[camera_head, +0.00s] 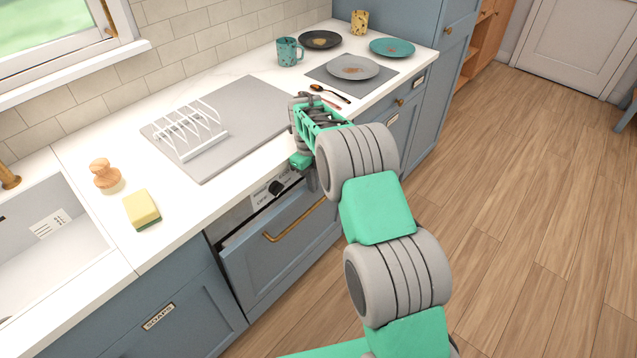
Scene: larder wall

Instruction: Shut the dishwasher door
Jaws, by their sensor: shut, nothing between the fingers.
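The dishwasher door (275,258) is a blue-grey panel with a brass bar handle (295,220), below the worktop near the middle of the head view. Its top edge seems to stand slightly forward of the frame, with a narrow dark gap at the left; how far it is open is hard to judge. A pale control strip with a black knob (276,188) shows above it. My gripper (310,180) is shut and empty at the counter's front edge, above the door's right end. My arm hides part of that end, and I cannot tell whether the fingers touch the door.
A white rack (190,130) stands on a grey mat on the worktop (105,215). A sponge (142,209) and a wooden brush (104,173) lie near the sink (50,245). Plates, mugs and a spoon (330,93) are beyond my gripper.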

